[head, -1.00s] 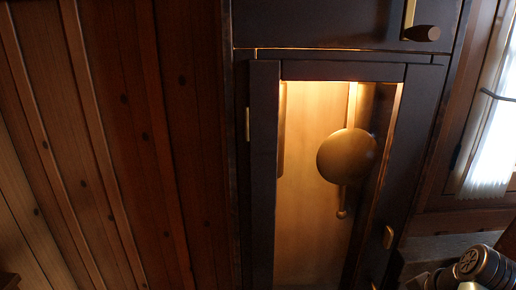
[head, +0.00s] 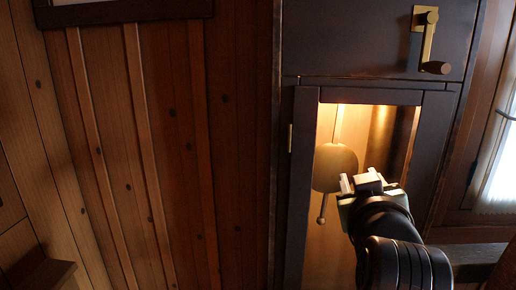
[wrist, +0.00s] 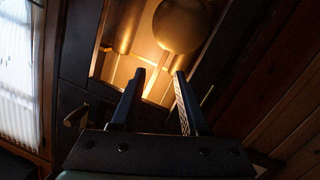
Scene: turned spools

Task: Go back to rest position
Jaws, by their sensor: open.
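My gripper (head: 368,183) is raised in front of the lit glass-fronted case of a tall dark clock (head: 297,200) in the head view. In the wrist view my gripper (wrist: 157,80) has its two fingers apart with nothing between them. The round brass pendulum (head: 334,168) hangs inside the case, left of my gripper in the head view. It also shows beyond the fingertips in the wrist view (wrist: 180,24). My arm hides the lower right of the case.
A brass crank with a dark knob (head: 428,42) sits on the panel above the case. A wood-plank wall (head: 150,150) fills the left. A bright curtained window (head: 500,175) is at the right. A wooden ledge (head: 45,273) shows at the lower left.

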